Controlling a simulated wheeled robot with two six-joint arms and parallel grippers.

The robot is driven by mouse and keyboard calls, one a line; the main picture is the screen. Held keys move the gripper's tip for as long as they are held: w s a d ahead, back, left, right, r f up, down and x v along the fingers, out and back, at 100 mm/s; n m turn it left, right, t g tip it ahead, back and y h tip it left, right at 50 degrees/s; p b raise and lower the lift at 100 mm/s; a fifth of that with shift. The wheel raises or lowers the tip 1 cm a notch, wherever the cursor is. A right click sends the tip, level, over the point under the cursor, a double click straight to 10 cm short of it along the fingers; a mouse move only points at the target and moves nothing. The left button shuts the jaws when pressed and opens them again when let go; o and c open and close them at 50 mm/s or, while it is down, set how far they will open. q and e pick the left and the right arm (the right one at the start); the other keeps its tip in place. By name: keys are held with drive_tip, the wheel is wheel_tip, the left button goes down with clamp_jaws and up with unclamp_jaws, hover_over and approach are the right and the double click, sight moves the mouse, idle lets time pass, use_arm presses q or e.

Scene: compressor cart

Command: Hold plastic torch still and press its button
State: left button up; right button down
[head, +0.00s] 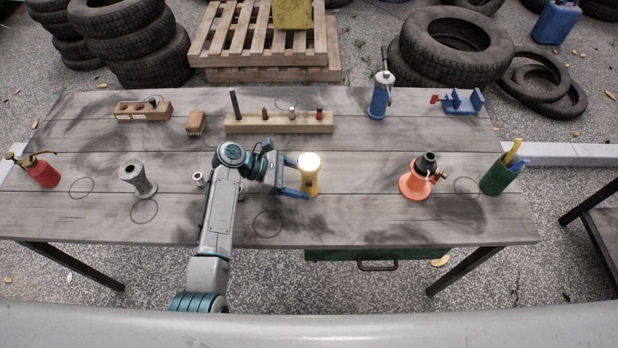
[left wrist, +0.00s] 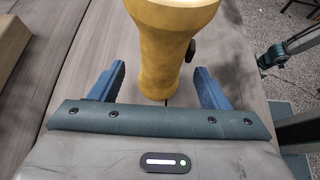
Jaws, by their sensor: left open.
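The yellow plastic torch (head: 309,182) stands upright on the table, and its round top face shows bright white in the head view. My left gripper (head: 298,178) is open at the torch's left side, with its blue fingers reaching along either side of the body. In the left wrist view the torch (left wrist: 172,45) stands between the left gripper's fingertips (left wrist: 160,70), with a gap visible on each side. A small dark knob (left wrist: 191,50), possibly the button, sticks out on the torch's right side. The torch's base is partly hidden in the head view. My right gripper is not in view.
Behind the torch lies a wooden block with several pegs (head: 275,123). A grey metal cylinder (head: 137,180) and a red oil can (head: 42,172) stand left. An orange-based item (head: 415,185) and a green cup (head: 497,178) stand right. The table between torch and orange item is clear.

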use_arm(q)
drive_tip(key=shift+x, duration=0.95)
drive_tip(key=shift+c, duration=0.4)
drive_tip(key=c, duration=0.9)
drive_tip(key=shift+c, duration=0.2)
idle(2.3)
